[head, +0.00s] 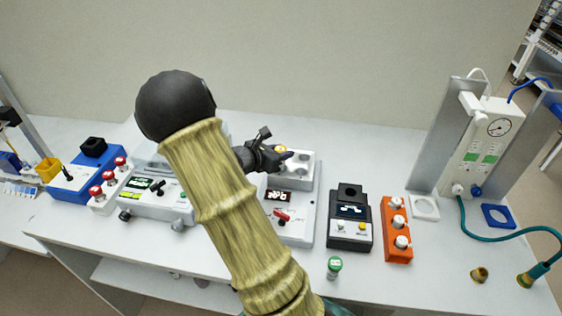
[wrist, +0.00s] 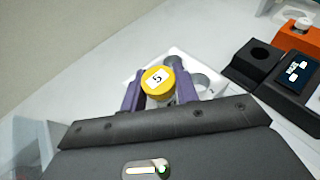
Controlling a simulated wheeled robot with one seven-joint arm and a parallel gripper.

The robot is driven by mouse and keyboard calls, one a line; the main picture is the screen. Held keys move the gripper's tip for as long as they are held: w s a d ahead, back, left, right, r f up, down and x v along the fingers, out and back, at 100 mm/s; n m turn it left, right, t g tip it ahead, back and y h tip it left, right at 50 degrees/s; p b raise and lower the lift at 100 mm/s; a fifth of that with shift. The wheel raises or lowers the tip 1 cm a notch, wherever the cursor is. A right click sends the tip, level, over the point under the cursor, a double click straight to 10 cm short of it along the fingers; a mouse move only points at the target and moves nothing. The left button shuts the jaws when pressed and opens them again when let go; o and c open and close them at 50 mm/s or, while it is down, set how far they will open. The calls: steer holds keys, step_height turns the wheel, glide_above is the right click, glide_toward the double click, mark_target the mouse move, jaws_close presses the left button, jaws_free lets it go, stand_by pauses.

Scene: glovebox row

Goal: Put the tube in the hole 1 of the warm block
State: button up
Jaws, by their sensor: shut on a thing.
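My gripper (head: 279,154) is shut on a tube with a yellow cap (wrist: 157,80) marked 5. In the wrist view the cap sits between the two purple fingers (wrist: 160,93); in the head view a bit of the yellow cap (head: 281,149) shows at the fingertips. The tube is at the left part of the pale block (head: 299,172) on a white device with a red display, likely the warm block. Round holes show right of and behind the cap in the wrist view (wrist: 200,81). The tube's lower end is hidden, so I cannot tell whether it is in a hole.
A black device (head: 349,222) with one round well and an orange rack (head: 396,228) with white-capped tubes stand to the right. A green-capped tube (head: 334,266) stands at the front. A white machine (head: 155,195) is left of my arm. The bench behind the block is clear.

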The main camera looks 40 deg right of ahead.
steer(key=shift+f, duration=1.85)
steer(key=shift+f, duration=0.1)
steer(key=shift+f, duration=0.15)
steer(key=o, duration=1)
steer(key=shift+c, duration=0.2)
